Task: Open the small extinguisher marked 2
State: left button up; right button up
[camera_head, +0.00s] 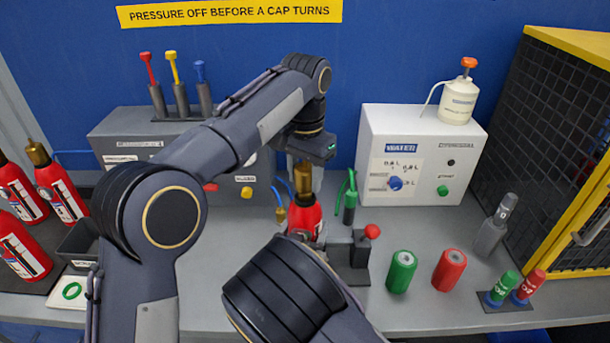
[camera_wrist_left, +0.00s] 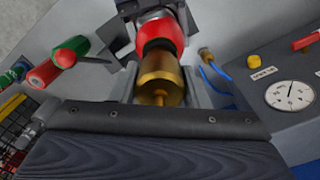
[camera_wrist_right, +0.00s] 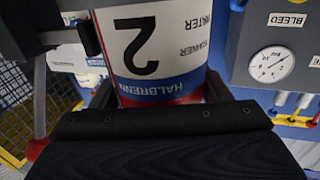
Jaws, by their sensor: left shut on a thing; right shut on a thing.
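The small red extinguisher (camera_head: 304,218) with a brass cap stands upright at the middle of the bench. Its label shows a large 2 in the right wrist view (camera_wrist_right: 142,48). My left gripper (camera_head: 304,170) comes from above and is shut on the brass cap (camera_wrist_left: 160,76), one finger on each side. My right gripper (camera_wrist_right: 160,94) is shut on the extinguisher's body, low on the labelled part. In the head view my right forearm hides that gripper and the lower body.
A dark holder with a red knob (camera_head: 372,231) stands right of the extinguisher. Green (camera_head: 401,271) and red (camera_head: 449,269) cylinders stand farther right. Behind are the gauge panel, its gauge (camera_wrist_right: 270,64) showing, and a white water box (camera_head: 423,150). Other extinguishers (camera_head: 24,190) are at left.

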pick_arm(q)
jog(key=shift+r, duration=1.95)
pick_arm(e)
jog(key=o, duration=1.9)
jog(key=shift+o, duration=0.2)
pick_arm(q)
jog(key=shift+f, duration=0.2)
pick_arm(e)
jog(key=shift+s+a, duration=0.2)
jog(key=shift+s, duration=0.25)
pick_arm(q)
notch_tip(320, 180, down, 2)
jog(key=shift+f+b, duration=0.1)
jog(key=shift+b, duration=1.15)
pick_arm(e)
jog(key=v, duration=1.1)
